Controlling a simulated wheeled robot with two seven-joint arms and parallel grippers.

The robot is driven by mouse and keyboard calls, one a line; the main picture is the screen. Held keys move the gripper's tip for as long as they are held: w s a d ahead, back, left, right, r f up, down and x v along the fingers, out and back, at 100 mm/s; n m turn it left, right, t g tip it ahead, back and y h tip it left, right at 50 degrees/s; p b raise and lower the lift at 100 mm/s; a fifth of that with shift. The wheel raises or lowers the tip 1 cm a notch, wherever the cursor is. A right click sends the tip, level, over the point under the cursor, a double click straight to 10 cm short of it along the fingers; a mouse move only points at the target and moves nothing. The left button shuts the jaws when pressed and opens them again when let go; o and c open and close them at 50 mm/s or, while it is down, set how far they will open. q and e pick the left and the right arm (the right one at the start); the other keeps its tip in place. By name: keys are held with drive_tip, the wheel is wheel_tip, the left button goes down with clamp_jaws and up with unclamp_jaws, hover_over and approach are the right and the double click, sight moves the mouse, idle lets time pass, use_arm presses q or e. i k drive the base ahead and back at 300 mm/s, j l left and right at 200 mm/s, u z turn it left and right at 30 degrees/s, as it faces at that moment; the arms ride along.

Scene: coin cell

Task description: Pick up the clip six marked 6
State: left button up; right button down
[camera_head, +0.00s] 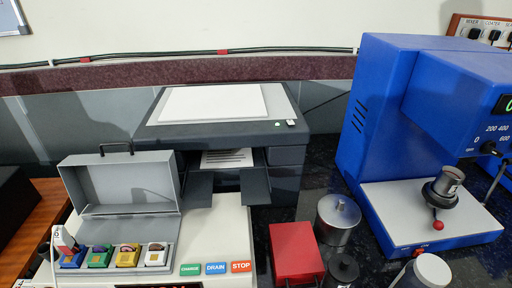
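Neither of my grippers is in view. No clip with a readable 6 shows. A small white and red clip-like piece (65,240) stands at the left end of a row of coloured blocks; the mark on it is too small to read. The row holds a blue block (73,258), a green block (99,256), a yellow block (127,256) and a white block (155,255). They sit at the front of a grey case (130,190) whose lid is open. Another small marked piece at the bottom left edge is cut off.
The case sits on a pale unit with CHARGE, DRAIN and STOP buttons (215,268). A dark printer (220,130) stands behind. A red box (295,250), a metal tin (338,218) and a blue machine (400,110) stand to the right.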

sight(65, 242)
drive_tip(key=u, duration=1.4)
drive_tip(key=i+j+z, duration=0.1)
drive_tip(key=j, duration=0.4)
drive_tip(key=i+j+z, duration=0.1)
drive_tip(key=j, duration=0.4)
